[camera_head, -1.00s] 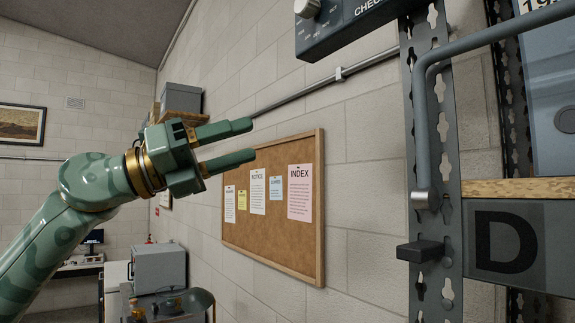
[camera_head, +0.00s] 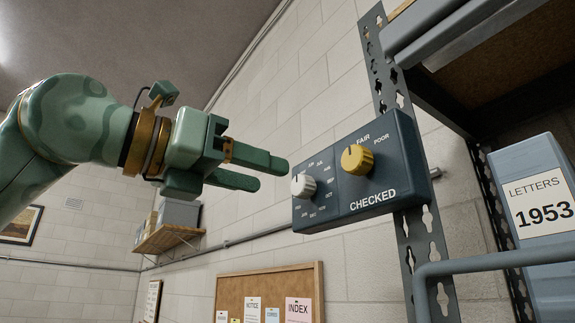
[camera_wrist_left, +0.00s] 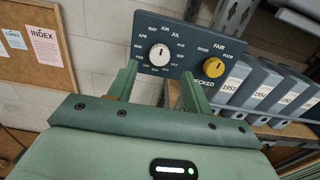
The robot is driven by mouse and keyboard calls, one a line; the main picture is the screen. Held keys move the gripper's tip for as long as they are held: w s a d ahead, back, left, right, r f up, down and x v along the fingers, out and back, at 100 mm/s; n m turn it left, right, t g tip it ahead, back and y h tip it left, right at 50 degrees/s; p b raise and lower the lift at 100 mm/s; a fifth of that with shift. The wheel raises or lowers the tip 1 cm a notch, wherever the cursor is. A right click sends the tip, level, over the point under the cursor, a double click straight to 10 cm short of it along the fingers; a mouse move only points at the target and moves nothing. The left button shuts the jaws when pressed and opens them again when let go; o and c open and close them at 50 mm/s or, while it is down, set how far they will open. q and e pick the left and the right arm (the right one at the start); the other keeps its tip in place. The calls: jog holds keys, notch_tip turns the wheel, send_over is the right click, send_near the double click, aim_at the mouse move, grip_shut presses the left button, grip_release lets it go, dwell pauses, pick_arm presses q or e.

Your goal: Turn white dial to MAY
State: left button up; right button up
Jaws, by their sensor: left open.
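The white dial (camera_head: 303,186) is on the left part of a dark blue-grey panel (camera_head: 335,205) marked CHECKED, with month labels around it. In the left wrist view the white dial (camera_wrist_left: 159,54) shows a short dark mark near its top, roughly toward JUN; the exact setting is too small to tell. MAY is up and left of the dial there. My left gripper (camera_head: 272,175) is open and empty, its fingers pointing at the white dial from the left. In the left wrist view the dial lies between and beyond the fingertips (camera_wrist_left: 159,71), apparently without contact. My right gripper is not in view.
A yellow dial (camera_head: 357,159) with FAIR and POOR labels is right of the white one. The panel is fixed to a perforated shelf post (camera_head: 415,250). A grey rail (camera_head: 490,262) and a 1953 letter box (camera_head: 540,215) are at right. A cork board (camera_head: 240,290) hangs below.

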aim_at(297, 186)
pick_arm(q)
jog(key=p+x, duration=0.1)
jog(key=x, duration=0.4)
jog(key=shift+w+d+p, duration=0.15)
jog(key=shift+w+p, duration=0.05)
jog(key=shift+p, duration=0.15)
jog(key=shift+s, duration=0.1)
jog(key=shift+c, duration=0.3)
jog(key=c, duration=0.9)
